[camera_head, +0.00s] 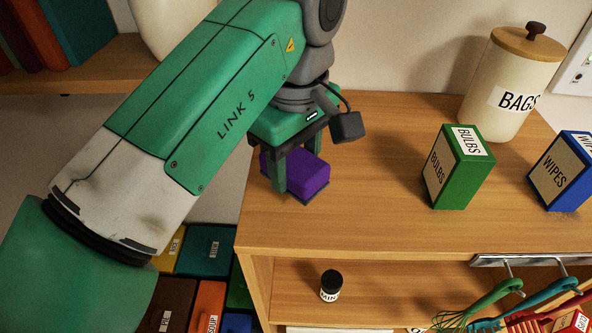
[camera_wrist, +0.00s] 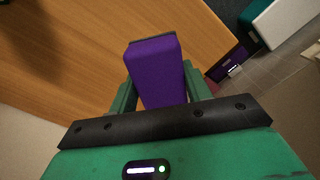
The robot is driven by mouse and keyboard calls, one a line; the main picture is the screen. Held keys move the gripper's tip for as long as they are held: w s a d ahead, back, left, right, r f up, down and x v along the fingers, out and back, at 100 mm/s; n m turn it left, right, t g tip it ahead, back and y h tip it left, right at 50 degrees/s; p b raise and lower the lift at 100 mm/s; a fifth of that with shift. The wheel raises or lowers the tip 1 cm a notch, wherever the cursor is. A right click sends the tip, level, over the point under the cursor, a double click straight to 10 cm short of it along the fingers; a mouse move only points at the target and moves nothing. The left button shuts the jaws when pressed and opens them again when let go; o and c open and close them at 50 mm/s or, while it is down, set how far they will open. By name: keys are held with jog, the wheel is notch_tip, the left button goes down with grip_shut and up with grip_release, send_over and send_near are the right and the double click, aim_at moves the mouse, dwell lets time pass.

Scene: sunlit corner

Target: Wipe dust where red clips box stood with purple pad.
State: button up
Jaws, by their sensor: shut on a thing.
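My gripper (camera_head: 292,165) is shut on the purple pad (camera_head: 309,181), a block with a dark underside. It holds the pad at the left end of the wooden cabinet top (camera_head: 370,215); I cannot tell whether the pad touches the wood. In the wrist view the pad (camera_wrist: 154,72) sits between the two green fingers, over the wood near its edge.
A green bulbs box (camera_head: 466,180), a blue wipes box (camera_head: 563,165) and a cream bags canister (camera_head: 497,75) stand on the right of the top. Its middle is clear. A small dark-capped jar (camera_head: 331,285) is on the shelf below.

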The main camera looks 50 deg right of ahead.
jog(key=shift+r, duration=2.3)
